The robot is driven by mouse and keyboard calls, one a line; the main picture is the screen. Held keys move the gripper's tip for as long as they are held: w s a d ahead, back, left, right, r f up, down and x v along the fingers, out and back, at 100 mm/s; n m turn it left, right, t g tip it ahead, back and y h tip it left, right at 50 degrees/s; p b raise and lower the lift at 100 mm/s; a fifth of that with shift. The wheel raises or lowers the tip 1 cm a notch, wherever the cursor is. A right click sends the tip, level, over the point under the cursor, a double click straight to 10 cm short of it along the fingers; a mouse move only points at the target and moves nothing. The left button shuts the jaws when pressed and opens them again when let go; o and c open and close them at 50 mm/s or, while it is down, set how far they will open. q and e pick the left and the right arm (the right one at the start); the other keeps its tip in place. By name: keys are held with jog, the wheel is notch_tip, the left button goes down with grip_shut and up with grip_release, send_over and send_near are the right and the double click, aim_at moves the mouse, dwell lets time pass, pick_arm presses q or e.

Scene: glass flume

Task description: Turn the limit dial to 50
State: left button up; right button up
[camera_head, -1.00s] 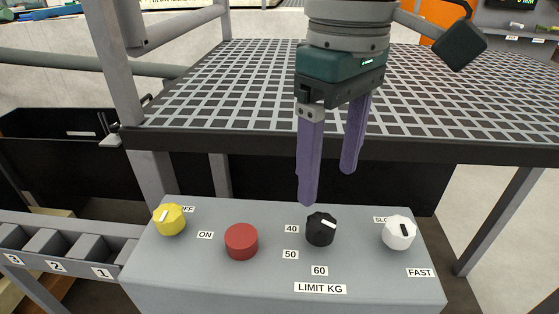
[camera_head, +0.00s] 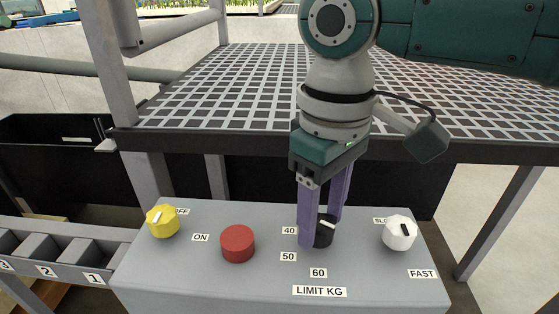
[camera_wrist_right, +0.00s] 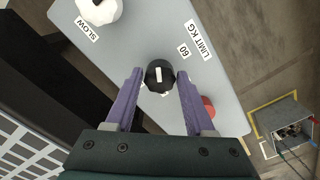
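The limit dial is a black knob (camera_head: 325,238) with a white pointer mark on the grey control panel (camera_head: 180,285). Labels 40, 50 and 60 curve around its left and lower side, with LIMIT KG below. My right gripper (camera_head: 321,232) points down with its purple fingers on either side of the knob, partly hiding it in the head view. In the right wrist view the black knob (camera_wrist_right: 159,73) lies between the two fingertips, its white mark visible. The fingers look open, with narrow gaps beside the knob. My left gripper is not in view.
On the same panel are a yellow knob (camera_head: 162,221), a red button (camera_head: 238,243) and a white knob (camera_head: 400,233) marked SLOW and FAST. A metal grating (camera_head: 240,90) is behind the panel. Numbered bins (camera_head: 60,250) stand at the left.

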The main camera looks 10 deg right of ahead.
grip_shut()
dwell(0.3)
jog(key=shift+r+n+p, duration=0.2)
jog(key=shift+n+p, duration=0.8)
jog(key=shift+p, duration=0.05)
jog(key=n+p, duration=0.1)
jog(key=n, duration=0.1)
jog(key=shift+n+p, duration=0.3)
jog(key=n+p, duration=0.1)
jog(key=n, duration=0.2)
jog(key=shift+f+n, duration=0.1)
jog(key=shift+n, duration=0.2)
jog(key=n, duration=0.3)
jog(key=shift+p, duration=0.3)
jog(key=shift+n, duration=0.4)
